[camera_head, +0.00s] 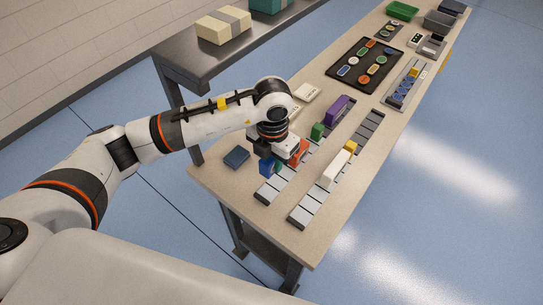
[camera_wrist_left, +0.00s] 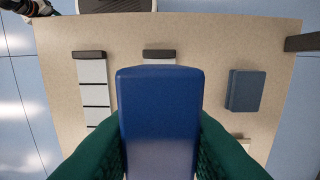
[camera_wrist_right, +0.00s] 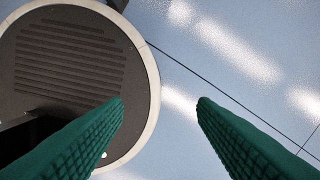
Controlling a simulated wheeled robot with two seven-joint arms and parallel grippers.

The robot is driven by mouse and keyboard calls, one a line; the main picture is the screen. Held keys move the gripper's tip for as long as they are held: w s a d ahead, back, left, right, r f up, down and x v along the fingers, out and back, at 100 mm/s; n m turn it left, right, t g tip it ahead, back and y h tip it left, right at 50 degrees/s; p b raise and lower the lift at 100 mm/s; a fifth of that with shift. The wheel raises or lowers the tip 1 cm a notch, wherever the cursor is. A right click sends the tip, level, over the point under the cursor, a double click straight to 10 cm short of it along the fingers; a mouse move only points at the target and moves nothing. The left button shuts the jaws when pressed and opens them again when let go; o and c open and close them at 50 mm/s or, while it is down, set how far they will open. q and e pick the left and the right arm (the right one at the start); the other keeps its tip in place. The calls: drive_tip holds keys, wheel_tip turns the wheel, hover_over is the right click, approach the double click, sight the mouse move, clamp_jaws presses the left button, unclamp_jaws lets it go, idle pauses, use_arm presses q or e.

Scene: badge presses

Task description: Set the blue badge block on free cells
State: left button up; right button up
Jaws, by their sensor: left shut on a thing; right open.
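My left gripper (camera_head: 270,157) is shut on the blue badge block (camera_head: 266,168). In the left wrist view the blue block (camera_wrist_left: 160,110) stands between green fingers and covers most of the strip behind it. In the head view it is at the near end of the left cell strip (camera_head: 266,194); I cannot tell whether it touches. That strip shows pale bare cells at its near end, then an orange block (camera_head: 298,152), a green block (camera_head: 317,131) and a purple block (camera_head: 337,108). My right gripper (camera_wrist_right: 160,102) is open and empty, away from the table.
The right cell strip (camera_head: 301,216) holds a white block (camera_head: 335,169) and a yellow block (camera_head: 350,147), with bare cells at both ends. A dark blue box (camera_head: 236,157) lies left of the strips. A black tray (camera_head: 346,75) of badges lies farther back. A shelf (camera_head: 185,53) stands left.

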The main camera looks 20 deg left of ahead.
sight(273, 187)
use_arm(q)
drive_tip(key=shift+d+f+b, duration=0.15)
drive_tip(key=shift+f+b, duration=0.2)
drive_tip(key=shift+f, duration=0.4)
wheel_tip(273, 187, down, 7)
drive_tip(key=b, duration=0.5)
drive_tip(key=shift+f+b, duration=0.3)
drive_tip(key=shift+b, duration=0.2)
drive_tip(key=shift+f+b, duration=0.3)
drive_tip(key=o, duration=1.1)
drive_tip(key=shift+c, duration=0.2)
drive_tip(key=shift+r, duration=0.1)
